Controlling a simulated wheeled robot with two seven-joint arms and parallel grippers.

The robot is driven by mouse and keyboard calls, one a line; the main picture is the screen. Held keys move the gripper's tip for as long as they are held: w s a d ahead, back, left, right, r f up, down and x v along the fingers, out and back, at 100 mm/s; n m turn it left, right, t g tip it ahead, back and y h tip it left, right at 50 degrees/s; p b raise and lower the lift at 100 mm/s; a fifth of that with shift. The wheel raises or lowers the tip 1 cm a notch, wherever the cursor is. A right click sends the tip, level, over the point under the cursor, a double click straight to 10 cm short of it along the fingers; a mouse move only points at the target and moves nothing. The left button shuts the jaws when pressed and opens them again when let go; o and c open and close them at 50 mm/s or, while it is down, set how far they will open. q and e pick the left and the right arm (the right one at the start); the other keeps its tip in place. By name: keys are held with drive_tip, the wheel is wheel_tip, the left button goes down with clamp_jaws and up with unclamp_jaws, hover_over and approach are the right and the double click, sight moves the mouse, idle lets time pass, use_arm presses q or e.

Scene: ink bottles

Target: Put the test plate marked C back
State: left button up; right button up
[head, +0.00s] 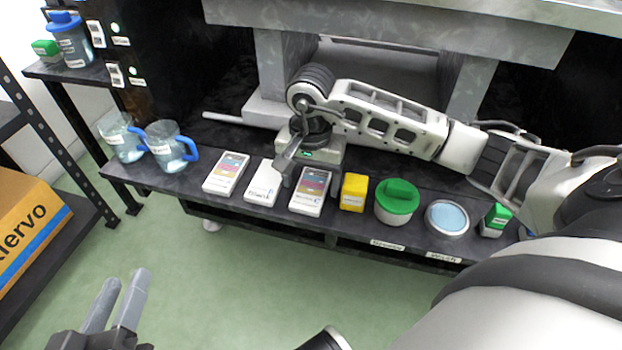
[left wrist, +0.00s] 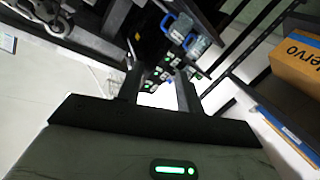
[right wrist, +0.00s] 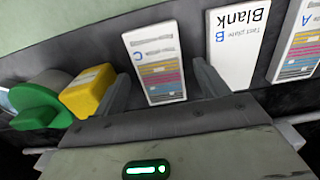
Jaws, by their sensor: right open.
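Test plate C (head: 311,191) lies flat on the black bench, a white card with coloured bars. Blank plate B (head: 263,182) and plate A (head: 226,173) lie to its left. My right gripper (head: 288,170) is open above the bench, close to plates B and C. In the right wrist view plate C (right wrist: 155,55) shows between the two fingers of the right gripper (right wrist: 163,82); I cannot tell if they touch it. My left gripper (head: 122,298) is open and empty over the floor, away from the bench; it also shows in the left wrist view (left wrist: 160,88).
Right of plate C stand a yellow box (head: 354,191), a green-lidded jar (head: 397,201), a blue-filled dish (head: 446,217) and a green-topped bottle (head: 495,219). Two jugs with blue handles (head: 170,147) stand at the left end. Grey machine legs (head: 270,75) rise behind.

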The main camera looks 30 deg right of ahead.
sight(311, 188)
use_arm(q)
drive_tip(key=shift+s+a+f+m+g+y+p, duration=0.2)
drive_tip(key=shift+a+f+m+g+y+p, duration=0.15)
drive_tip(key=shift+f+p, duration=0.35)
drive_tip(key=shift+s+a+f+m+g+y+p, duration=0.25)
drive_tip(key=shift+f+m+y+p, duration=0.15)
drive_tip(key=shift+p, duration=0.55)
use_arm(e)
wheel_tip(311, 188, up, 12)
drive_tip(key=shift+f, duration=0.25)
use_arm(q)
drive_tip(key=shift+w+r, duration=0.1)
